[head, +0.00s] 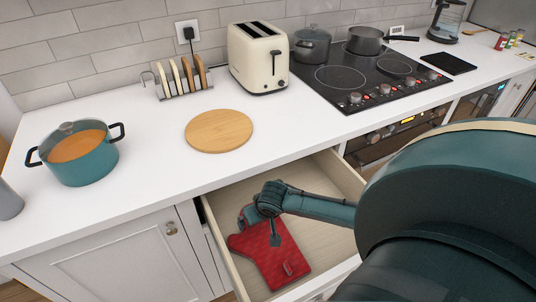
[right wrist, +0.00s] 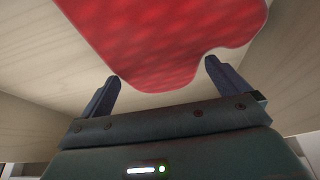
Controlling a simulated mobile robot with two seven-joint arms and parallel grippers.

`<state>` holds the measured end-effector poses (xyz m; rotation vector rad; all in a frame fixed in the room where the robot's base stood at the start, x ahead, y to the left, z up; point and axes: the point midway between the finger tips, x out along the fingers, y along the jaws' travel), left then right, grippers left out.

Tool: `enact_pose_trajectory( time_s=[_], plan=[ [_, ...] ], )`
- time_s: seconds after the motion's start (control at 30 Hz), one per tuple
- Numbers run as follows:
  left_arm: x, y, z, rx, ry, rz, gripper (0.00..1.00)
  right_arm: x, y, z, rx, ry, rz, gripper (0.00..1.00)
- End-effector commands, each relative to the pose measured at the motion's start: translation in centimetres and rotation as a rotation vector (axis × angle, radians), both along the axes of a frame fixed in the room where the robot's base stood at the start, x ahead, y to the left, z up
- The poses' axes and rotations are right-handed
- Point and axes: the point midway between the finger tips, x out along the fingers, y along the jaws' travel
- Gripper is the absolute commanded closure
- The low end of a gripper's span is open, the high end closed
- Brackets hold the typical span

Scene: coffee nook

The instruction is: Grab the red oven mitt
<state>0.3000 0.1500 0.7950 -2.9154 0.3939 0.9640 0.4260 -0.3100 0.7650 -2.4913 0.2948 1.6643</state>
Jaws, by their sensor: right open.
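The red oven mitt (head: 275,262) lies flat in an open wooden drawer (head: 318,190) below the counter. Its quilted red surface (right wrist: 165,40) fills the upper middle of the right wrist view. My right gripper (head: 262,222) reaches down into the drawer over the mitt's upper end and covers part of it in the head view. In the right wrist view, the right gripper (right wrist: 160,80) is open, with its two fingers apart near the mitt's edge and nothing held between them. I cannot tell whether the fingers touch the mitt. My left gripper is not in view.
On the white counter above are a teal pot (head: 80,155), a round wooden board (head: 218,130), a toast rack (head: 183,80), a toaster (head: 258,60) and a hob (head: 360,75). The counter front is clear.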

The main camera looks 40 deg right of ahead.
Motion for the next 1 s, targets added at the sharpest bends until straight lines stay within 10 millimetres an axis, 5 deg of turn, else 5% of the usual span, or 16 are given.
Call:
enact_pose_trajectory(
  time_s=[0.4,0.83,1.0],
  plan=[
    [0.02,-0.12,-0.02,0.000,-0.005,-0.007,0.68,0.63,-0.18,-1.68,-0.001,0.000,0.002,0.01],
    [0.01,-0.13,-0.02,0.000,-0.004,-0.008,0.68,0.60,-0.19,-1.67,-0.001,0.000,0.001,0.36],
    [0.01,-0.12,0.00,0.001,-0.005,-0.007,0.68,0.61,-0.20,-1.65,0.000,0.000,0.001,0.37]
  ],
)
